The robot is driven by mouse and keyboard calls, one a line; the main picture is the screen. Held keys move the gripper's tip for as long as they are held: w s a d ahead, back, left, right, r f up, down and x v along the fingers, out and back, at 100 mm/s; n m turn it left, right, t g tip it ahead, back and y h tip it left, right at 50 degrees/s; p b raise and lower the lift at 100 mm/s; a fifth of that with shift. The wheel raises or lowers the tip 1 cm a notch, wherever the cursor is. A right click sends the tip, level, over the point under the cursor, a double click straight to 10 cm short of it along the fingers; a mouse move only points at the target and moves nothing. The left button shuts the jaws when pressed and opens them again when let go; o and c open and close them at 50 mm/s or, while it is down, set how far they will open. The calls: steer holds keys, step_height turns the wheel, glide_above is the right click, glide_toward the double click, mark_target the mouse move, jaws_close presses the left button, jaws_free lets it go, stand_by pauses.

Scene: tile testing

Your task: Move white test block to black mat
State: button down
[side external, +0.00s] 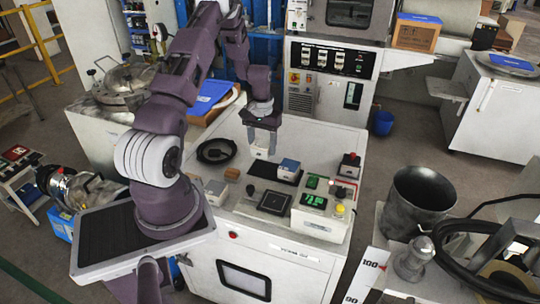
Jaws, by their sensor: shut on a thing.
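My gripper (263,148) points down over the white bench top and is shut on a small white block (259,153), the white test block. The block is partly hidden by the fingers. It shows just behind and left of a flat black mat (262,171); I cannot tell how high it is held. A blue-topped block (288,167) stands on the right part of that mat. A separate dark square plate with a light rim (274,202) lies nearer the front.
A black cable coil (216,151) lies left of my gripper. A pale box (216,190) and a small brown block (232,174) are at the left edge. A device with green displays (313,201) and a red-button box (350,165) stand at the right.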

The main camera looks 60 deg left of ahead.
mark_target(262, 168)
steer(key=shift+a+f, duration=0.2)
steer(key=shift+f, duration=3.05)
steer(key=shift+f, duration=0.3)
steer(key=shift+c, duration=0.2)
jaws_free()
steer(key=shift+r, duration=3.05)
